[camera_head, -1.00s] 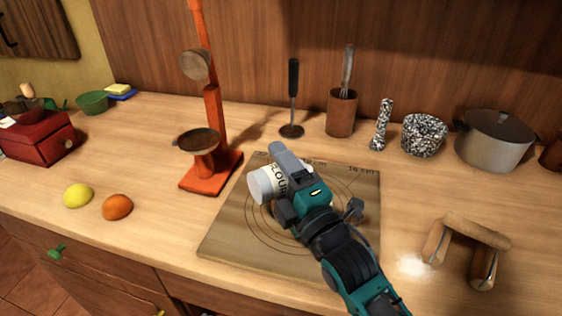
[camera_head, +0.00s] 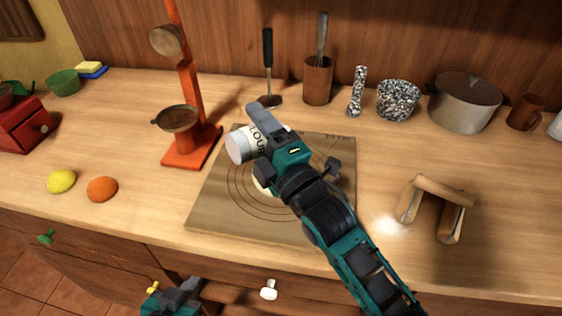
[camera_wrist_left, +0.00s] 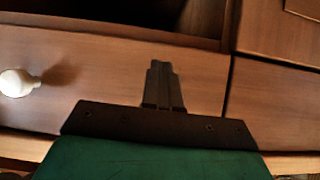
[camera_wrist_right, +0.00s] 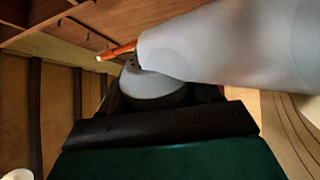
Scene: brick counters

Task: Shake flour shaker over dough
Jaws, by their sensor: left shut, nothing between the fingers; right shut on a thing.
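My right gripper (camera_head: 268,132) is shut on the white flour shaker (camera_head: 240,146), which lies tilted on its side in the jaws above the pastry board (camera_head: 215,205). The shaker fills much of the right wrist view (camera_wrist_right: 235,45). A small pale part of the dough (camera_head: 262,186) shows under my right arm on the board's rings; the rest is hidden. My left gripper (camera_head: 190,285) is low in front of the drawers, shut and empty; its closed fingers show in the left wrist view (camera_wrist_left: 162,85).
An orange-red press stand (camera_head: 190,145) is left of the board, with a lemon (camera_head: 61,181) and an orange (camera_head: 102,189) nearby. Utensil cup (camera_head: 317,80), speckled mortar (camera_head: 398,100) and pot (camera_head: 465,102) line the back.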

